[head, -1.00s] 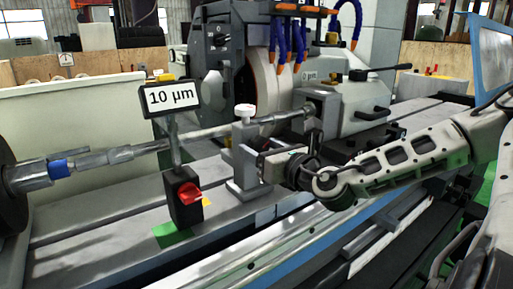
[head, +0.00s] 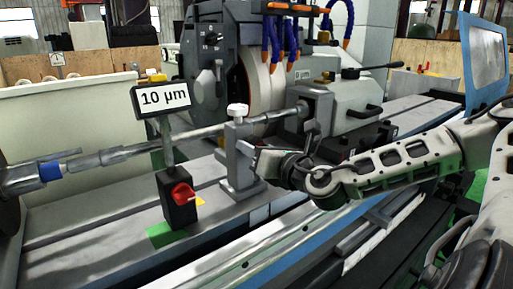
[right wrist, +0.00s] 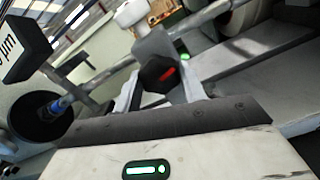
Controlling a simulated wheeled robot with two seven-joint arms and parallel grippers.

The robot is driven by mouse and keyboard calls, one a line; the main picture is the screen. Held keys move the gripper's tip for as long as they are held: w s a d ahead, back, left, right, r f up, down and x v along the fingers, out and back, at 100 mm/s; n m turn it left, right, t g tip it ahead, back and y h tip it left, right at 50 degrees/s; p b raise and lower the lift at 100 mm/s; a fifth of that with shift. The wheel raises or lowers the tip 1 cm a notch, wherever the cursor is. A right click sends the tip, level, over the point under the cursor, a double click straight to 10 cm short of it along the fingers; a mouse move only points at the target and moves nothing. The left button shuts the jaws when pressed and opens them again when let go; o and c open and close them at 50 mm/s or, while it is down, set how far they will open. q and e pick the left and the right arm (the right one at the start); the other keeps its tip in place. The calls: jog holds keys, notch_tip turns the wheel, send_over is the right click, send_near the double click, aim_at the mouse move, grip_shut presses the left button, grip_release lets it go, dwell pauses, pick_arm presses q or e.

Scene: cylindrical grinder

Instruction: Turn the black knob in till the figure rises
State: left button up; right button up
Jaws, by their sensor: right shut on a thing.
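The black knob (right wrist: 155,74) with a red mark on its face shows in the right wrist view, between the two fingers of my right gripper (right wrist: 160,92). My right gripper is shut on it. In the head view the right gripper (head: 256,160) is at the side of the grey steady rest (head: 236,165), and the knob is hidden there. The display (head: 163,97) reads "10 µm" and stands on a post with a red-switched black base. My left gripper is not in view.
A long shaft (head: 190,133) runs through the steady rest, close to my right gripper. The grinding wheel (head: 258,80) and blue coolant hoses stand behind. A dial gauge stand base (head: 178,205) is on the table left of the rest. The machine table's front edge is below.

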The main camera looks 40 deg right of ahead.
jog(key=shift+m+b, duration=0.7)
jog(key=shift+m, duration=1.3)
jog(key=o, duration=1)
jog(key=shift+a, duration=0.1)
